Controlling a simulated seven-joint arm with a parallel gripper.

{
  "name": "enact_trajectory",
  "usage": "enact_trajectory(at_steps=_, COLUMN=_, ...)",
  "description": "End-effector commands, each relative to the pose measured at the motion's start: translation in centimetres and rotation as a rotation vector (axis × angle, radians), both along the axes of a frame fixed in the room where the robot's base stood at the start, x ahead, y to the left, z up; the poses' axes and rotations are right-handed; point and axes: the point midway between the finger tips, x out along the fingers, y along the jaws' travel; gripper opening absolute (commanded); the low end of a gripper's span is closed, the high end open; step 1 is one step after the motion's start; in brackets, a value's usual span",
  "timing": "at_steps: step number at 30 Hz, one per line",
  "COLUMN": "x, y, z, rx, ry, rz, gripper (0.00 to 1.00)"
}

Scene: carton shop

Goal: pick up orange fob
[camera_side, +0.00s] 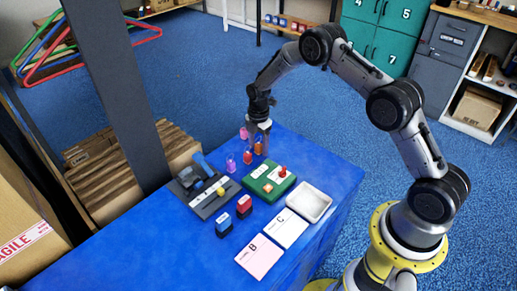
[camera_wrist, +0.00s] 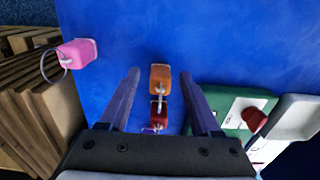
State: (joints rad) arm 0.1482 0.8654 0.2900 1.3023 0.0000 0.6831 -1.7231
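The orange fob (camera_wrist: 160,79) lies on the blue table between the two fingertips of my gripper (camera_wrist: 160,73) in the wrist view. The fingers are spread, with a gap on both sides of the fob. In the side view, the orange fob (camera_side: 258,149) shows just below my gripper (camera_side: 259,128), which points down at the table's far end. I cannot tell the exact height of the fingertips over the table.
A red fob (camera_wrist: 159,112) lies close to the orange one, and a pink fob (camera_wrist: 76,53) lies apart. A purple fob (camera_side: 231,165), a green board (camera_side: 262,188) and a white tray (camera_side: 322,207) stand nearby. The table beyond the orange fob is clear.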

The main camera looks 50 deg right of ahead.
Motion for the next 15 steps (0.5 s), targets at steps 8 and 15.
enact_trajectory(at_steps=8, x=-0.01, y=0.00, z=0.03, rx=0.000, ry=0.000, rz=0.000, gripper=0.13)
enact_trajectory(at_steps=15, x=-0.01, y=0.00, z=0.04, rx=0.000, ry=0.000, rz=0.000, gripper=0.00)
